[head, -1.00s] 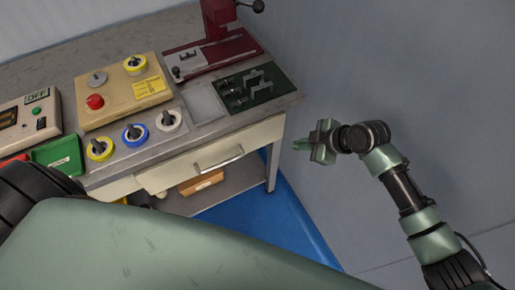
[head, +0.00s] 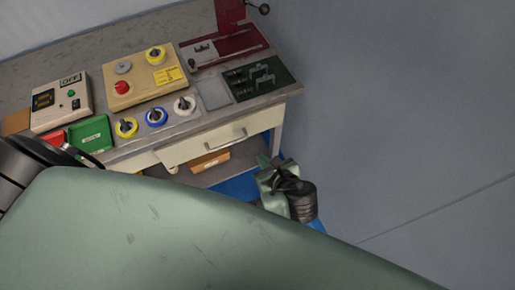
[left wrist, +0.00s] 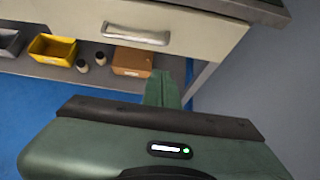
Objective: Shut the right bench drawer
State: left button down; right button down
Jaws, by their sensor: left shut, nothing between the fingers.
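The right bench drawer (head: 245,133) has a cream front and a metal handle (head: 225,143). In the head view its left end appears to stand out a little from the neighbouring front; how far is hard to tell. The drawer front also fills the top of the left wrist view (left wrist: 200,30), with its handle (left wrist: 136,36). My left gripper (head: 264,163) is shut and empty, in front of and below the drawer's right end. In the left wrist view its closed green fingers (left wrist: 162,88) point toward the bench, below and right of the handle, apart from it. My right gripper is out of view.
The benchtop (head: 215,121) carries a control panel (head: 140,88), several knobs and a red machine base (head: 225,52). Below the drawer are a brown box (left wrist: 132,61) and a yellow bin (left wrist: 53,48). A bench leg (left wrist: 197,82) stands right of my fingers. Clear floor lies right.

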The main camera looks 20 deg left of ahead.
pick_arm(q)
send_near(240, 130)
notch_tip(240, 130, down, 3)
jog(key=s+d, duration=0.2)
jog(key=shift+w+a+f+p, duration=0.2)
jog(key=shift+w+a+f, duration=0.1)
jog(key=shift+w+a, duration=0.4)
jog(key=shift+w+a+f+p, duration=0.15)
jog(key=shift+w+a+f, duration=0.15)
jog(key=shift+w+a, duration=0.35)
jog(key=w+a+p, duration=0.1)
jog(key=w+a, duration=0.2)
jog(key=shift+a, duration=0.25)
jog(key=shift+s+r, duration=0.1)
